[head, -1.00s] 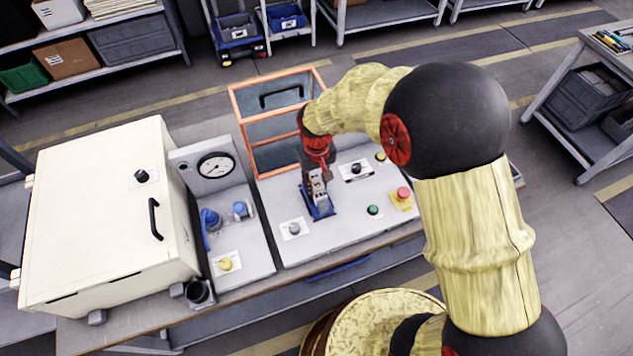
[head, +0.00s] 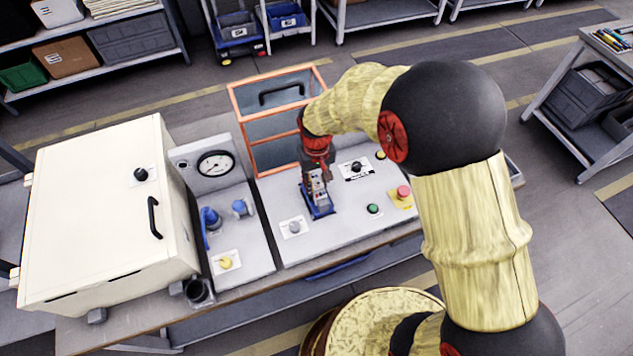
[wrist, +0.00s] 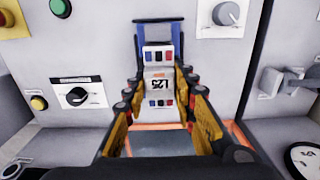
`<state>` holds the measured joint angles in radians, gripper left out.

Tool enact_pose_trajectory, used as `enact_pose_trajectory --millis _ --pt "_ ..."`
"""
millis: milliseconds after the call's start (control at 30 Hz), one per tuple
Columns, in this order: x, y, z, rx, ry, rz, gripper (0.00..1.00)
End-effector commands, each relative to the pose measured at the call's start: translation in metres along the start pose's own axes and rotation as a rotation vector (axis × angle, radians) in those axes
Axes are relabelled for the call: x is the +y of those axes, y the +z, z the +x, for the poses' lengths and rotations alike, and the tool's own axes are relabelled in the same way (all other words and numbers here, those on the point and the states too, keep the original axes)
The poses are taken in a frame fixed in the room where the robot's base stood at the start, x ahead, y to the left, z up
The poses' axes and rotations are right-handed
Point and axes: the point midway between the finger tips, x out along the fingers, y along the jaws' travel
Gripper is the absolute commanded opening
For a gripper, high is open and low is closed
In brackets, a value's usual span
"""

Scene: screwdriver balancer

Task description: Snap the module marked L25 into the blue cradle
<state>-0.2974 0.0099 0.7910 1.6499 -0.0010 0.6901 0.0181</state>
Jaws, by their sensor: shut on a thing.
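The module marked L25 (wrist: 159,77) is a pale block with dark, red and blue patches at both ends. In the wrist view its marking reads upside down. My gripper (wrist: 160,97) is shut on it, with one orange-and-black finger along each side. I cannot tell whether the module is fully seated.
An orange-framed clear guard (head: 278,105) stands behind the cradle. A black selector knob (head: 357,168), a green button (head: 373,209), a red stop button (head: 403,191) and a grey knob (head: 294,227) surround it. A cream cabinet (head: 100,215) and gauge panel (head: 215,164) are at the left.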

Motion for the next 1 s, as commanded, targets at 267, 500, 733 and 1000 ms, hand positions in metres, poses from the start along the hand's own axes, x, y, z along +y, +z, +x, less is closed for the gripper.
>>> enact_pose_trajectory --millis 267,500,733,1000 --pt "0.0000 -0.0002 -0.0004 0.000 0.000 0.000 0.00" --pt "0.0000 -0.0002 0.0004 0.000 0.000 0.000 0.00" --pt "0.0000 -0.0002 0.0030 0.000 0.000 0.000 0.00" --pt "0.0000 0.0001 0.0065 -0.001 0.000 0.000 0.00"
